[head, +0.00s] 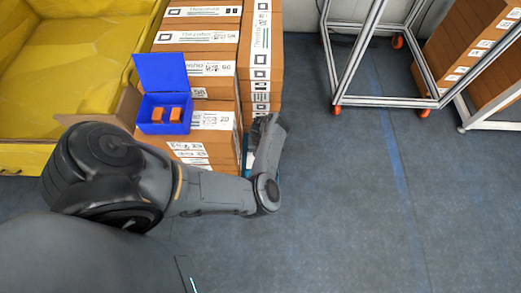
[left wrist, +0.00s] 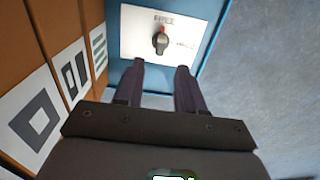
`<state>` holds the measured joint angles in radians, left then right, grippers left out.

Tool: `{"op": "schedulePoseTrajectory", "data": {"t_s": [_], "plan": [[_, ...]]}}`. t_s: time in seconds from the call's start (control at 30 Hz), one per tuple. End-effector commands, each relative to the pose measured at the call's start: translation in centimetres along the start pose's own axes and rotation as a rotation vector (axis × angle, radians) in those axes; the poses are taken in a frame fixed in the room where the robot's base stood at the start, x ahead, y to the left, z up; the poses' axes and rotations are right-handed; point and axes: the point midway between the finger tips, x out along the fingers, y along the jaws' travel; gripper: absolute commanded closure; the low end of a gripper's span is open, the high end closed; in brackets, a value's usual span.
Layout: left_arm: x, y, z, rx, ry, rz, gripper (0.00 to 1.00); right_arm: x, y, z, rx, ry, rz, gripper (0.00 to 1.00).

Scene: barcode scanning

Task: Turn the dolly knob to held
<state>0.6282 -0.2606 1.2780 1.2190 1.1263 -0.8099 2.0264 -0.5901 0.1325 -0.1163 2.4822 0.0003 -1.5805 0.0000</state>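In the left wrist view a black dolly knob (left wrist: 160,42) with a red mark sits on a white plate (left wrist: 135,42) on the blue dolly (left wrist: 120,82). The red mark points up toward a label at the plate's top; another label is to the right. Both are too small to read surely. My left gripper (left wrist: 160,70) is open, its two dark fingers apart and empty. The fingertips are just below the knob in the picture, and I see no contact. In the head view my left arm hides the knob and most of the dolly. My right gripper is not in view.
Stacked brown boxes (head: 208,68) stand left of my left wrist, with an open blue case (head: 150,122) on them. A yellow bin (head: 70,60) is at upper left. A metal-frame cart (head: 331,60) stands at upper right. The grey floor (head: 330,200) on the right is clear.

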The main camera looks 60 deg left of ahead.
Motion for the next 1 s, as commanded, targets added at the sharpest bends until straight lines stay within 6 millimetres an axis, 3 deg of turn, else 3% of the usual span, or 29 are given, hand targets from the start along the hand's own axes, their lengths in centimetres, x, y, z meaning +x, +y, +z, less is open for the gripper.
{"op": "schedulePoseTrajectory", "data": {"t_s": [0.03, 0.1, 0.33, 0.83, 1.0], "plan": [[1.6, 0.1, 0.0, 0.001, 0.001, 0.002, 0.62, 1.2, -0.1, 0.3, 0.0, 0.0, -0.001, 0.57], [2.7, 0.1, 0.1, 0.001, 0.0, 0.001, 0.62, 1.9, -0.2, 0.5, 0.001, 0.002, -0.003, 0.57], [5.3, 0.0, 0.1, 0.002, 0.0, 0.001, 0.62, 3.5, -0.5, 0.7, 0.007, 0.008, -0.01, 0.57], [6.2, 0.0, 0.1, 0.001, -0.001, 0.001, 0.62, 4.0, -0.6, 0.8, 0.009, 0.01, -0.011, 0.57], [6.2, 0.0, 0.1, 0.0, -0.001, 0.001, 0.86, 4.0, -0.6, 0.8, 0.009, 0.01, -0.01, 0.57]]}}
